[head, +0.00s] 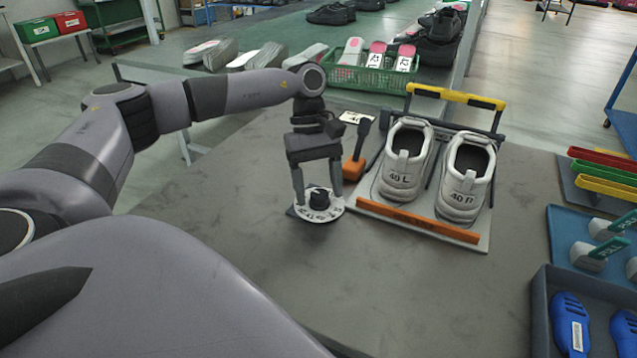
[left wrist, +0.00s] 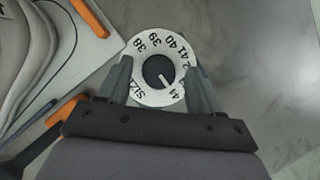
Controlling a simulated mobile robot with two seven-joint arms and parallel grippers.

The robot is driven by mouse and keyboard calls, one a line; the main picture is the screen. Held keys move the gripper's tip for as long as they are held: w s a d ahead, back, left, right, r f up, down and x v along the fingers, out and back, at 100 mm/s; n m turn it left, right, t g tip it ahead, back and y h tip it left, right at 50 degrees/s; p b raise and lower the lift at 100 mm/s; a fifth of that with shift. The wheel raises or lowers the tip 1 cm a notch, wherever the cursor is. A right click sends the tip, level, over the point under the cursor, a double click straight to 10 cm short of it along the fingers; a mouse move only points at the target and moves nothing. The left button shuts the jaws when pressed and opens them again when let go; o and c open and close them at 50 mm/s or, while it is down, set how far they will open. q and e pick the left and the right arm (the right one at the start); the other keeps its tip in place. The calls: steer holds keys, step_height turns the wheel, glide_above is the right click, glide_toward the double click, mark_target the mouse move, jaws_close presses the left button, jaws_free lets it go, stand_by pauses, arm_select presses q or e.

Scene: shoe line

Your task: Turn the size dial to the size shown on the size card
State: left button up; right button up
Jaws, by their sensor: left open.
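The size dial (head: 331,213) is a white disc with black numbers and a black knob (head: 320,198), on the grey table left of the shoe stand. In the left wrist view the dial (left wrist: 150,38) reads 38, 39, 40, 41 and more along its rim. The knob (left wrist: 155,70) has a white pointer line towards the lower right, near the last numbers. My left gripper (head: 318,193) points down over the dial, open, with one finger on each side of the knob; contact cannot be told.
White shoes marked 40 L (head: 402,178) and 40 R (head: 462,199) stand on a board with an orange front bar (head: 418,220). An orange-based post (head: 354,166) stands close right of my gripper.

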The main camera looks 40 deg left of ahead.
arm_select(q)
steer(key=c, duration=1)
